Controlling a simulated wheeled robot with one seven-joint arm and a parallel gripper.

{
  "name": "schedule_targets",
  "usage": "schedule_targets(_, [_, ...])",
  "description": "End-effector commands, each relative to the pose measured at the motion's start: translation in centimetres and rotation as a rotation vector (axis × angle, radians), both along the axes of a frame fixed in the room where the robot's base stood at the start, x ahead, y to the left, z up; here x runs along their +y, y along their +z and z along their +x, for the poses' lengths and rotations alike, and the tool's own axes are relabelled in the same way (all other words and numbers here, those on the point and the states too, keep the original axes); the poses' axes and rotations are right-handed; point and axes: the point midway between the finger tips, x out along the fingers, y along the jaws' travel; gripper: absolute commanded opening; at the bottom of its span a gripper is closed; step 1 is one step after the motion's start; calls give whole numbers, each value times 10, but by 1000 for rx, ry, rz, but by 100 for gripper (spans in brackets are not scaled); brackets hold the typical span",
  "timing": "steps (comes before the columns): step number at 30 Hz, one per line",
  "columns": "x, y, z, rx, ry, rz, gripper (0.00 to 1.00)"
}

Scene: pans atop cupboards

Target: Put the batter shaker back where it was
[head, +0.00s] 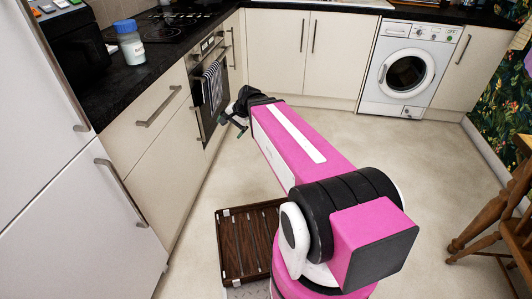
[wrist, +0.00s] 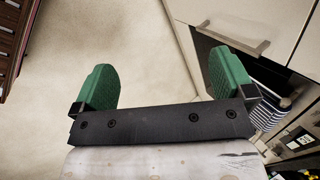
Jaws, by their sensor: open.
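A white bottle with a blue cap (head: 130,43), which looks like the batter shaker, stands upright on the black countertop (head: 150,75) at the upper left of the head view, near the hob. My gripper (head: 236,122) is low in front of the oven, to the right of the bottle and below counter height. In the wrist view its two green fingers (wrist: 162,80) are spread wide with only floor between them. It holds nothing and is well apart from the bottle. The bottle is not in the wrist view.
The oven (head: 208,85) with a striped towel (head: 213,85) on its handle is close to my gripper. A dark slatted wooden tray (head: 236,245) lies beside my base. A wooden chair (head: 495,225) stands at the right. The floor towards the washing machine (head: 409,70) is clear.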

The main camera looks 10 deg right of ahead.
Motion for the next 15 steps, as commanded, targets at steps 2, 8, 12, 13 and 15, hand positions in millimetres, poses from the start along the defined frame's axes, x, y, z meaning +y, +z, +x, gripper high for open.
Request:
schedule_targets(2, [-39,-34,-32,-1,158,-174,100])
schedule_targets(8, [-106,-78,-82,43,495,-459,100])
schedule_targets(12, [-126,-88,-95,67,602,-531,100])
schedule_targets(13, [-127,-88,-96,70,611,-538,100])
schedule_targets(15, [-129,-89,-97,72,621,-543,100])
